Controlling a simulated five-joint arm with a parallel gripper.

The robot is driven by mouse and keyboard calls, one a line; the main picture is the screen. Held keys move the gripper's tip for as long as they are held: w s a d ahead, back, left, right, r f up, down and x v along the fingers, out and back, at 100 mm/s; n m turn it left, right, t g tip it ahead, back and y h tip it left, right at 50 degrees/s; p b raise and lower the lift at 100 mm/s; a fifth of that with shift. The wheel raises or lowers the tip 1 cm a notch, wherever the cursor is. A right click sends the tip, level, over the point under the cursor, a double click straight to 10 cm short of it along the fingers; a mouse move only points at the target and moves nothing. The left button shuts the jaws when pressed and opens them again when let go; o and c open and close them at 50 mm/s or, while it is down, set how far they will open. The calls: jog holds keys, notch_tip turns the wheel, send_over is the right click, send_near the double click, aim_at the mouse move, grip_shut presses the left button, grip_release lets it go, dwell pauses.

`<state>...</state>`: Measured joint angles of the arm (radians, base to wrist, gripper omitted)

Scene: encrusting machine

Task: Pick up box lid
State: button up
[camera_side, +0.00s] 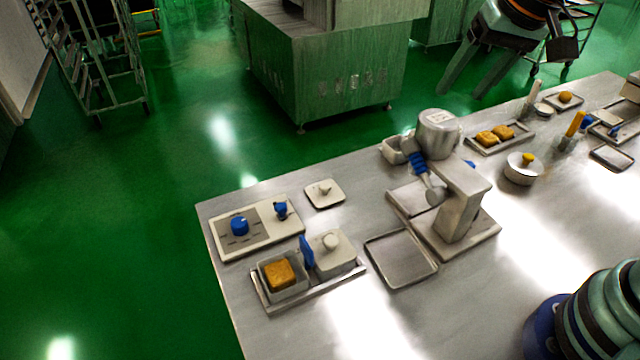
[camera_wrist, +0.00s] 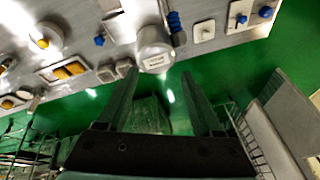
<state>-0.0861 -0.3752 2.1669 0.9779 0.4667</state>
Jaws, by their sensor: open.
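A pale square lid with a small knob (camera_side: 325,193) lies flat on the table near its far edge. It appears in the wrist view as a pale square with a knob (camera_wrist: 204,31). A second pale, knobbed lid (camera_side: 329,243) covers a box in a metal tray, beside an open box (camera_side: 282,287) holding an orange-brown block. I cannot tell which lid is the box lid. My gripper (camera_side: 484,82) is open and empty, high at the upper right of the side view, far from both lids. Its two spread fingers show in the wrist view (camera_wrist: 160,74).
A mixer-like machine with a metal pot (camera_side: 438,133) stands mid-table, between the lids and my gripper in the picture. A panel with blue knobs (camera_side: 258,228) lies left of the lids. An empty tray (camera_side: 401,259) is right of the boxes. Green floor (camera_side: 190,160) surrounds the table.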

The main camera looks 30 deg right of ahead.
jog(key=w+a+f+m+g, duration=0.2)
jog(key=w+a+f+m, duration=0.1)
jog(key=w+a+m, duration=0.5)
jog(key=m+g, duration=0.2)
jog(key=m, duration=0.4)
send_over(325, 185)
notch_tip(325, 185, down, 11)
jog(key=f, duration=0.6)
jog(key=shift+w+d+f, duration=0.15)
jog(key=shift+w, duration=0.05)
jog(key=shift+s+f, duration=0.2)
jog(key=shift+f, duration=2.45)
grip_shut()
